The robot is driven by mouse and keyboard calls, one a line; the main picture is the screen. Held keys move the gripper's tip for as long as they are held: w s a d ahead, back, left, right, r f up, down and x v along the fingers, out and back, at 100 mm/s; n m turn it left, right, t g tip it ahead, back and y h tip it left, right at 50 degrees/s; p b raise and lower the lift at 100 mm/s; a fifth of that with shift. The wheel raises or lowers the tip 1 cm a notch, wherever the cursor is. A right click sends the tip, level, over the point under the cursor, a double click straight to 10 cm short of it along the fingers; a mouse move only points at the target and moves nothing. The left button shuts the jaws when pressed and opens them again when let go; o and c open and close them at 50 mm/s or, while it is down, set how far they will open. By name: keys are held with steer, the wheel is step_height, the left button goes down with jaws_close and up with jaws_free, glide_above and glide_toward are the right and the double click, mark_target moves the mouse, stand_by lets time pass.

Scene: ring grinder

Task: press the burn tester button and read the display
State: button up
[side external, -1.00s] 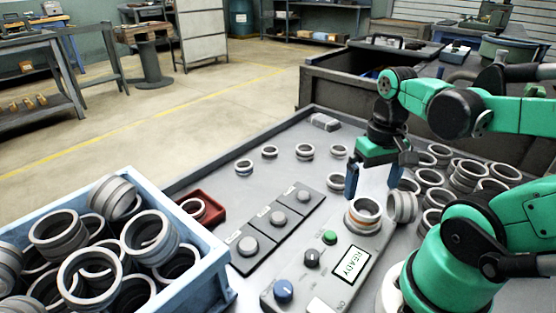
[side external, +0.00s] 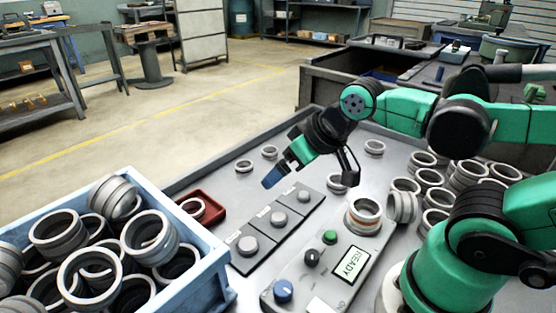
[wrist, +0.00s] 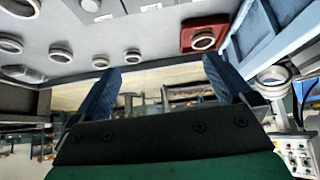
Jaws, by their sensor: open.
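The burn tester is a grey box with a display (side external: 351,263) that reads READY. A green button (side external: 330,237), a black knob (side external: 312,257) and a blue knob (side external: 283,290) sit on its top. A ring with an orange band (side external: 363,214) sits on the tester's far end. My gripper (side external: 285,174) is tilted in the air left of and beyond the tester, near the panel of grey round buttons. Its blue fingers also show in the wrist view (wrist: 160,85), spread apart with nothing between them. The tester does not show clearly in the wrist view.
A blue crate (side external: 205,270) full of rings stands at the front left. A red tray (side external: 215,212) with one ring lies beside it. A panel (side external: 262,232) with three grey buttons lies left of the tester. Several loose rings (side external: 427,178) crowd the right side.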

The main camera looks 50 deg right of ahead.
jaws_close()
stand_by(1.6)
